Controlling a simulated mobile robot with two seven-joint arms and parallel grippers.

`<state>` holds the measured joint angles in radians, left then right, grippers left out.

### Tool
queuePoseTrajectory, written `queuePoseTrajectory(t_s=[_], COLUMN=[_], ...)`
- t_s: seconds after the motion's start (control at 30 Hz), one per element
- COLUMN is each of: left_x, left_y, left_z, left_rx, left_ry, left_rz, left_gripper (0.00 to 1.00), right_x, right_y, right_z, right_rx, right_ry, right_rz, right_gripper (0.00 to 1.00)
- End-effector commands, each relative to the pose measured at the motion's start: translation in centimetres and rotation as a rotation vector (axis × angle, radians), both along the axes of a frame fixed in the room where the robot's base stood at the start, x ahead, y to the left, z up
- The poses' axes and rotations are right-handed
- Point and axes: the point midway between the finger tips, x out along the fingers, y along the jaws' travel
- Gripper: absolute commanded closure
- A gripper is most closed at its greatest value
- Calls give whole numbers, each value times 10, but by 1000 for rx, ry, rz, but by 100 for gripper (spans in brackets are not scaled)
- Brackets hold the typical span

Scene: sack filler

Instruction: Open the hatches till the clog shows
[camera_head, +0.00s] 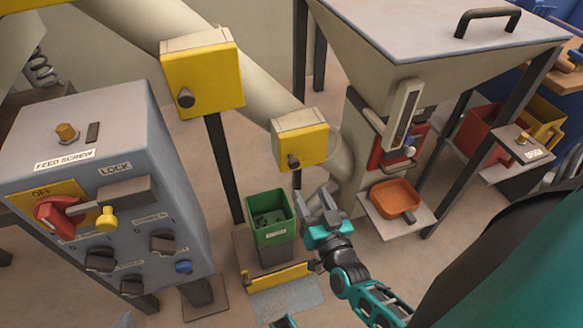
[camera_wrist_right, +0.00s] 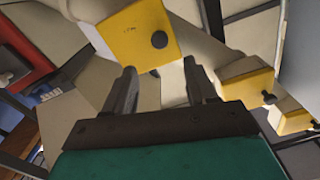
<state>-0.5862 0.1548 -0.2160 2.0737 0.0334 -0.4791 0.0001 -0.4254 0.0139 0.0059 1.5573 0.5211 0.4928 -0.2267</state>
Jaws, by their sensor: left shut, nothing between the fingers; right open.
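Two yellow boxes with black knobs sit on the slanting beige pipe: an upper one (camera_head: 203,78) and a lower one (camera_head: 300,140). Both look closed, and no clog shows. My right gripper (camera_head: 322,205) is open and empty below the lower yellow box in the head view. In the right wrist view its fingers (camera_wrist_right: 160,85) are apart, with a yellow box (camera_wrist_right: 138,35) and its knob beyond them. A knob shows no contact with the fingers. My left gripper does not show; only a teal sliver of arm meets the bottom edge.
A grey control cabinet (camera_head: 105,160) with a red switch (camera_head: 55,215) and yellow padlock-like piece (camera_head: 107,217) stands at left. A green bin (camera_head: 270,218) stands below the pipe. A hopper (camera_head: 430,45) and orange tray (camera_head: 395,200) are at right.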

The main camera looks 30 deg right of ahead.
Motion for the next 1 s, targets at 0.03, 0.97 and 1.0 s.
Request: queuePoseTrajectory(t_s=[0.03,0.97,1.0], left_x=[0,0,0], left_y=[0,-6,-6], left_z=[-4,-17,-17], left_rx=[1,-17,-17], left_ry=[0,8,8], left_rz=[-1,1,1], left_gripper=[100,100,100], right_x=[12,101,101], right_y=[-3,-25,-25], right_z=[-1,0,0], right_rx=[-1,-2,-2], right_ry=[-5,1,1], right_rz=[0,1,1], right_gripper=[43,46,50])
